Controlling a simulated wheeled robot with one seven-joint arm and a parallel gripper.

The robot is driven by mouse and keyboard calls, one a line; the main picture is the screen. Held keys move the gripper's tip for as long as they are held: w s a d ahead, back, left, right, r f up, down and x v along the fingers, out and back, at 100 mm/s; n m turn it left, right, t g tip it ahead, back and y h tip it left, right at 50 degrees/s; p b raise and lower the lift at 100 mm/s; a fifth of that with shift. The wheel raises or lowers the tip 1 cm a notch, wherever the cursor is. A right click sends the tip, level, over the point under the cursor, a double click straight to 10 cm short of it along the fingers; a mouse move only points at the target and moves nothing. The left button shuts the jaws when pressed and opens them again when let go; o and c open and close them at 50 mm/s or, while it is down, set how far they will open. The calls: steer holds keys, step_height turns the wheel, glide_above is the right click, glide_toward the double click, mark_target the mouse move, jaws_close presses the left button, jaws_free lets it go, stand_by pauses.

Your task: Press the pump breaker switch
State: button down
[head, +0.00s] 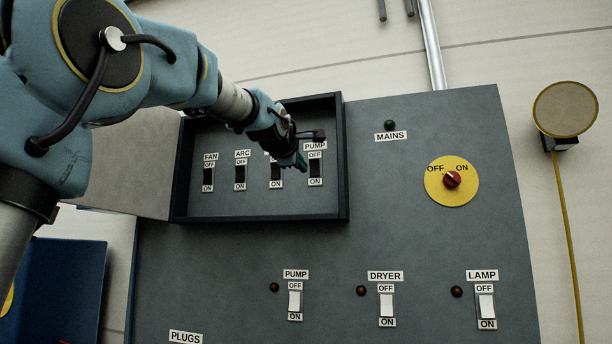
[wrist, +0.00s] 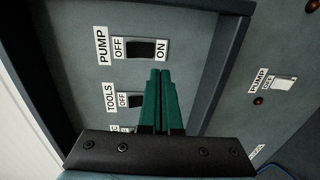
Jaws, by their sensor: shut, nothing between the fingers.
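The pump breaker switch (head: 315,169) is a black rocker at the right end of a row inside the open breaker box (head: 343,160). It has a PUMP label above and OFF and ON marks. In the wrist view the same black switch (wrist: 140,49) lies beyond my fingertips, unobstructed; I cannot tell which way it is set. My gripper (head: 301,163) has green fingers, shut and empty, just left of the pump breaker in the head view. In the wrist view the fingertips (wrist: 160,73) partly cover the tools breaker (wrist: 137,100). I cannot tell whether they touch anything.
The fan (head: 208,176) and arc (head: 240,175) breakers stand left in the box. The raised box frame surrounds them; its door (head: 130,165) hangs open left. Below is a separate white pump switch (head: 294,301), beside dryer and lamp switches. A red mains knob (head: 452,180) is right.

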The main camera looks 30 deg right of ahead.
steer(key=shift+f+b+v, duration=0.2)
steer(key=shift+b+v, duration=0.1)
steer(key=shift+v, duration=0.45)
steer(key=shift+f+b+v, duration=0.15)
steer(key=shift+b+v, duration=0.1)
steer(key=shift+v, duration=0.5)
steer(key=shift+f+b+v, duration=0.2)
steer(key=shift+b+v, duration=0.1)
steer(key=shift+v, duration=0.45)
steer(key=w+a+f+m+g+y, duration=0.1)
steer(key=w+a+f+m+y, duration=0.15)
steer(key=a+f, duration=0.65)
steer(key=w+a+f+m+g+y, duration=0.1)
steer(key=w+a+f+g+y, duration=0.15)
steer(key=f, duration=1.15)
steer(key=w+a+f+m+g+y, duration=0.1)
steer(key=w+a+f+m+y, duration=0.15)
steer(key=a+f, duration=0.65)
steer(key=s+a+f+m+g+y, duration=0.1)
steer(key=s+a+f+g, duration=0.1)
steer(key=s+a+f, duration=0.3)
steer(key=s+a+f+m+g+y, duration=0.1)
steer(key=s+a+f, duration=0.5)
steer(key=f, duration=0.8)
steer(key=s+a+f+m+g+y, duration=0.2)
steer(key=s+a+f, duration=0.3)
steer(key=s+f, duration=0.4)
steer(key=shift+s+a+f+m+g, duration=0.2)
steer(key=shift+a+m+g, duration=0.1)
steer(key=shift+g, duration=0.35)
